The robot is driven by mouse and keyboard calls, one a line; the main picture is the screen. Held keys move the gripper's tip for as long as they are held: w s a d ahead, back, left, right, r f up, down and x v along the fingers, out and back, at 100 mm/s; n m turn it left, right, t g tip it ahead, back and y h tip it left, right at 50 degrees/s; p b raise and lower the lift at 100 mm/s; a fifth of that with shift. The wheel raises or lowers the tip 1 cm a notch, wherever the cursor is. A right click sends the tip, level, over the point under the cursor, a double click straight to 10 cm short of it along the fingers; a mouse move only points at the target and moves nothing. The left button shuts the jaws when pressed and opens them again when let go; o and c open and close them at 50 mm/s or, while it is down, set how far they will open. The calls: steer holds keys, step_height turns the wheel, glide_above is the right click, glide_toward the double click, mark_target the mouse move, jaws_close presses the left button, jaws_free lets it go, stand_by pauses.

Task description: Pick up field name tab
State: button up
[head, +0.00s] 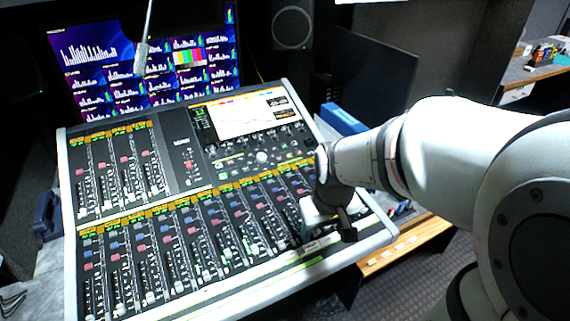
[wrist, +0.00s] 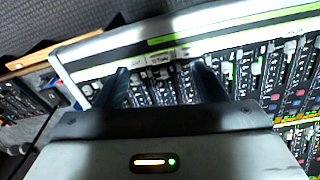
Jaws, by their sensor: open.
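Small pale tabs (wrist: 160,59) lie on the front edge strip of the mixing console (wrist: 75,62), seen between my fingers in the wrist view; their lettering is too blurred to read, so I cannot tell which is the field name tab. In the head view the console (head: 225,285) fills the middle. My gripper (wrist: 164,78) is open and empty, its two dark fingers over the console's front fader rows, pointing toward the strip. In the head view my gripper (head: 345,228) is at the console's front right corner and hides part of that edge. I cannot tell whether the fingers touch the console.
A screen wall (head: 90,55) and a speaker (head: 292,28) stand behind the console. A blue box (head: 343,119) sits behind its right side. A wooden-edged unit (head: 405,245) is at the right, close to my arm. A desk with small coloured items (head: 545,55) is far right.

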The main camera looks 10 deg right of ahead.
steer(key=n+g+p, duration=0.1)
steer(key=n+p, duration=0.1)
steer(key=p, duration=0.1)
glide_above(312, 248)
steer(key=s, duration=0.1)
step_height(312, 248, down, 6)
steer(key=f, duration=0.1)
steer(key=shift+a+f, duration=0.1)
steer(key=shift+f, duration=1.2)
steer(key=shift+w+f+p, duration=0.2)
steer(key=shift+f+p, duration=0.05)
steer(key=shift+f, duration=0.7)
steer(key=shift+w+f+p, duration=0.15)
steer(key=shift+f+p, duration=0.1)
steer(key=shift+f, duration=0.65)
steer(key=shift+w+f+p, duration=0.2)
steer(key=shift+f+p, duration=0.05)
steer(key=shift+f, duration=0.7)
steer(key=shift+c, duration=0.5)
steer(key=c, duration=0.9)
steer(key=shift+r, duration=0.15)
steer(key=shift+c, duration=0.2)
